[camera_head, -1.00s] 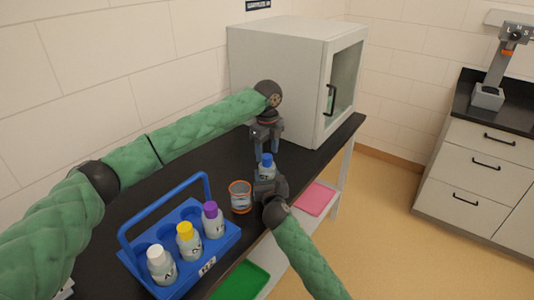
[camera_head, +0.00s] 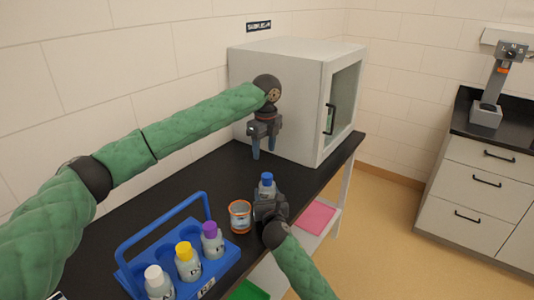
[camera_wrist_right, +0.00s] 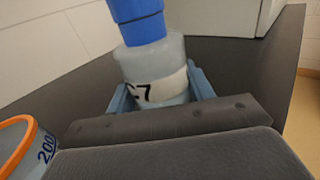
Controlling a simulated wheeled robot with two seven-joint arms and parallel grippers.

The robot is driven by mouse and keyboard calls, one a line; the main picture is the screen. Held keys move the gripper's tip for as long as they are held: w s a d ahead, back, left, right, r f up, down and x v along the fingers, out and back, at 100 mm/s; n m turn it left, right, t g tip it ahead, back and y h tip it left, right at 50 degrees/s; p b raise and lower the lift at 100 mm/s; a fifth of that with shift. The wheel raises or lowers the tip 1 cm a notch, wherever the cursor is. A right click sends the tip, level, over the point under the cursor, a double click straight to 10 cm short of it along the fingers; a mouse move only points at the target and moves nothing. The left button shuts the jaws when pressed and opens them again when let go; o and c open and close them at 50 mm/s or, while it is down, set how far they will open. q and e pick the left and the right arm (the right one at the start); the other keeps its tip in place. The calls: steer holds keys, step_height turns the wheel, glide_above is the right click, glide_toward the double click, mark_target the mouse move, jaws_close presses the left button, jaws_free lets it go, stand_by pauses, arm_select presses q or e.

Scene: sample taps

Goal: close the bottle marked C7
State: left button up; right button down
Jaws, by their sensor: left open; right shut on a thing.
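The bottle marked C7 (camera_wrist_right: 158,75) is grey-white and upright, with a blue cap (camera_head: 267,179) on top. In the right wrist view its label shows a 7 and part of a C, and a dark line crosses the blue cap (camera_wrist_right: 138,20). My right gripper (camera_head: 267,197) is shut on the bottle's body, hiding its lower part in the head view. My left gripper (camera_head: 263,154) is open and empty, fingers pointing down, above the cap with a visible gap between. Whether the cap is fully tight I cannot tell.
An orange-rimmed beaker (camera_head: 240,218) stands just left of the bottle. A blue rack (camera_head: 130,262) holds bottles with white, yellow and purple caps. A grey cabinet (camera_head: 280,95) stands behind. The black counter (camera_head: 190,190) is clear between rack and cabinet.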

mark_target(267, 175)
arm_select(q)
steer(key=n, duration=0.7)
steer(key=s+f+n, duration=0.1)
steer(key=n, duration=0.3)
steer(key=shift+d+g, duration=0.2)
steer(key=shift+g, duration=0.1)
steer(key=n, duration=0.4)
steer(key=shift+s+d, duration=0.1)
steer(key=shift+d, duration=0.1)
steer(key=n, duration=0.4)
steer(key=shift+n, duration=0.3)
steer(key=shift+f, duration=0.1)
steer(key=shift+f, duration=3.85)
steer(key=c, duration=1)
